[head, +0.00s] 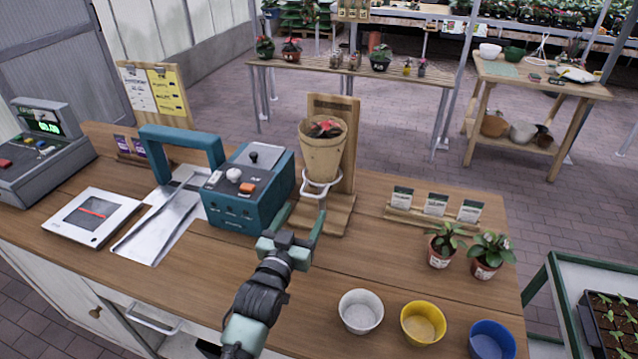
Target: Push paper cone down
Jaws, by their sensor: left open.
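The tan paper cone (320,158) sits upright in a white wire ring (322,188) on a wooden stand (349,165) in the head view. Red and dark plant matter shows inside its wide top. My left gripper (302,218) is open in front of and below the cone, near the stand's base. Its fingers point away from me, and it appears apart from the cone. I see nothing between its fingers. The cone's lower tip is hard to make out behind the ring. My right gripper is not in view.
A teal machine (250,188) stands just left of the stand. White, yellow and blue pots (361,311) line the front right of the wooden counter (400,270). Two potted plants (440,245) and a rack of seed packets (435,205) stand to the right.

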